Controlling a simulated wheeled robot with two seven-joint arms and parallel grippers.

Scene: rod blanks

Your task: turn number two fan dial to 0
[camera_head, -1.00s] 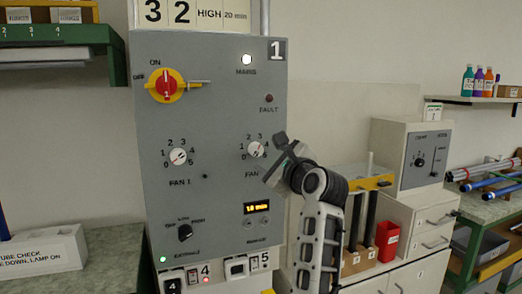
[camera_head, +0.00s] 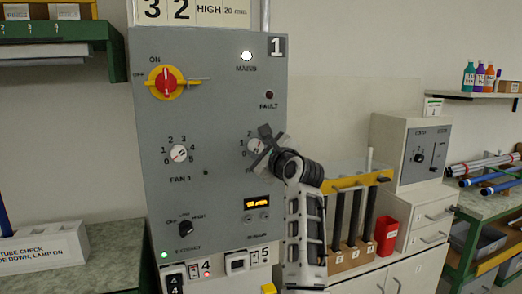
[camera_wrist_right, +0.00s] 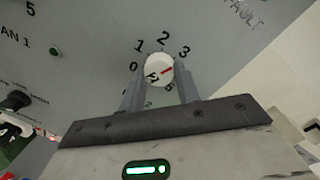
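The number two fan dial (camera_head: 255,146) is a white round knob on the grey panel (camera_head: 222,100), partly covered by my right gripper in the head view. In the right wrist view the dial (camera_wrist_right: 158,70) sits between the two fingers of my right gripper (camera_wrist_right: 160,78). The fingers are apart, one on each side of the dial, with narrow gaps showing. My right gripper also shows in the head view (camera_head: 263,147). My left gripper is not in view.
The fan 1 dial (camera_head: 179,153) is left on the same panel. The red and yellow mains switch (camera_head: 166,83) is above it, and a black selector (camera_head: 185,227) and small display (camera_head: 257,203) are below. A rod rack (camera_head: 352,254) and red bin (camera_head: 386,236) stand at right.

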